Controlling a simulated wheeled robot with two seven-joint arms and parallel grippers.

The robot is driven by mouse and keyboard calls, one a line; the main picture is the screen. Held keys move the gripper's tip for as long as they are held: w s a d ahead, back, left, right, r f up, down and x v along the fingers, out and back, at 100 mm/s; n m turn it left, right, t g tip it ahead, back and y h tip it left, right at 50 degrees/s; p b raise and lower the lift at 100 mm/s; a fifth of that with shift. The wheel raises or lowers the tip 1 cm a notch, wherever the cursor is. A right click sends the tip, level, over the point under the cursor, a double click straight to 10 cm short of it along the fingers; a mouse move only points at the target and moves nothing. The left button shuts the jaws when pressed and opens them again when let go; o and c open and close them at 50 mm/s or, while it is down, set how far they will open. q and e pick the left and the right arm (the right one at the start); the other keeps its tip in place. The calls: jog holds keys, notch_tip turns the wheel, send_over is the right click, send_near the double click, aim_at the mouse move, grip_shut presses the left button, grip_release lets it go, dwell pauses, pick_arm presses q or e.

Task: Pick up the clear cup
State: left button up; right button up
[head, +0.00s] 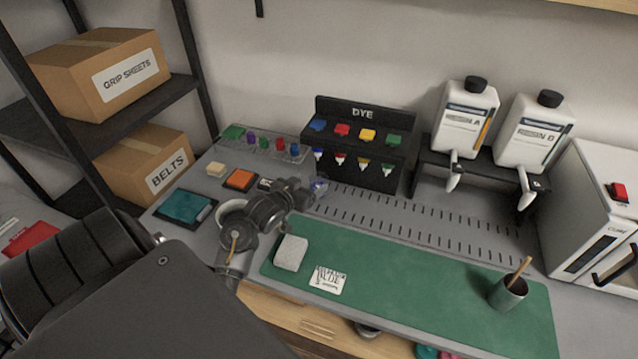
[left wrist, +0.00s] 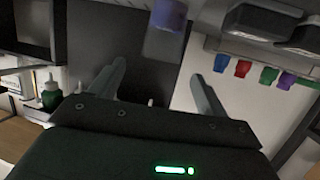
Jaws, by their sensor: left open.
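The clear cup (head: 320,187) is a small see-through cup with a bluish tint. It stands on the grey worktop in front of the black dye rack, partly hidden by my left gripper in the head view. In the left wrist view a translucent cup with a blue-violet part (left wrist: 165,36) shows beyond the fingertips, roughly between them. My left gripper (head: 307,190) is just left of the cup in the head view. Its two fingers are spread apart and empty in the left wrist view (left wrist: 158,85). I cannot tell whether a finger touches the cup. My right gripper is not in view.
The dye rack (head: 361,152) stands right behind the cup. A green mat (head: 420,275) holds a white block (head: 291,253), a printed card (head: 328,280) and a dark cup with a stick (head: 508,292). The mat's middle is clear.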

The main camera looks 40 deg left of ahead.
aim_at(322, 174)
pick_arm(q)
jog(key=shift+f+x, duration=0.1)
jog(key=shift+x, duration=1.5)
jog(key=shift+f+x, duration=0.15)
jog(key=shift+x, duration=1.45)
jog(key=shift+s, duration=0.15)
jog(key=c, duration=1.2)
jog(key=shift+r, duration=0.2)
jog(key=shift+s+r, duration=0.2)
jog(key=shift+r, duration=0.1)
notch_tip(322, 174, up, 6)
jog(key=shift+r, duration=0.1)
jog(key=s, duration=1.3)
jog(key=s+a, duration=0.1)
jog(key=s, duration=0.5)
jog(key=shift+s, duration=0.2)
